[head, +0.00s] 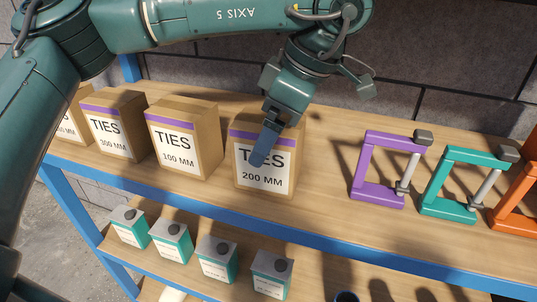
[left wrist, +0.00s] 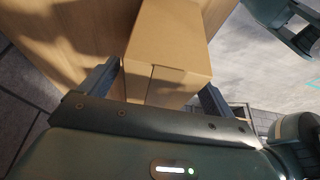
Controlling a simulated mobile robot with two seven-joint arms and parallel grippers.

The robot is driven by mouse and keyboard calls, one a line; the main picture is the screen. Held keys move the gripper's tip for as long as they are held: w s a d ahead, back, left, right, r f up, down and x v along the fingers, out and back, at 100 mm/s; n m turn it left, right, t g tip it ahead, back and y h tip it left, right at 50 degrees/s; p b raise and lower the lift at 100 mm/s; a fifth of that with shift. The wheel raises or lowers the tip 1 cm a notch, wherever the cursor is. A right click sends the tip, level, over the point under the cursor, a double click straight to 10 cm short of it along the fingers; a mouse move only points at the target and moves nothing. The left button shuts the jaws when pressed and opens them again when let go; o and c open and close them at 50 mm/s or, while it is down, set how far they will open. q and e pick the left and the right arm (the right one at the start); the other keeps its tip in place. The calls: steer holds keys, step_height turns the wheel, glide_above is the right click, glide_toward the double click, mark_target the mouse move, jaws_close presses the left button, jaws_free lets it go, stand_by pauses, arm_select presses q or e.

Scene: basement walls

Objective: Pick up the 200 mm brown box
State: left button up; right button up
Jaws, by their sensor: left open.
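The 200 mm brown box (head: 250,181) stands upright on the shelf's top board, with a white "TIES 200 MM" label and a purple stripe. My left gripper (head: 268,143) is over this box in the head view, and one finger covers part of its label. In the left wrist view the brown box (left wrist: 172,45) lies between the two open fingers of my left gripper (left wrist: 155,85). I cannot tell whether the fingers touch it. My right gripper is not in view.
Similar boxes labelled 100 MM (head: 182,150) and 300 MM (head: 115,128) stand to the left. A purple clamp (head: 366,165), a teal clamp (head: 447,180) and an orange clamp (head: 513,200) are to the right. Small teal-and-grey containers (head: 217,262) sit on the lower shelf. A block wall is behind.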

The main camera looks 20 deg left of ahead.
arm_select(q)
steer(key=shift+x, duration=0.9)
steer(key=c, duration=1.4)
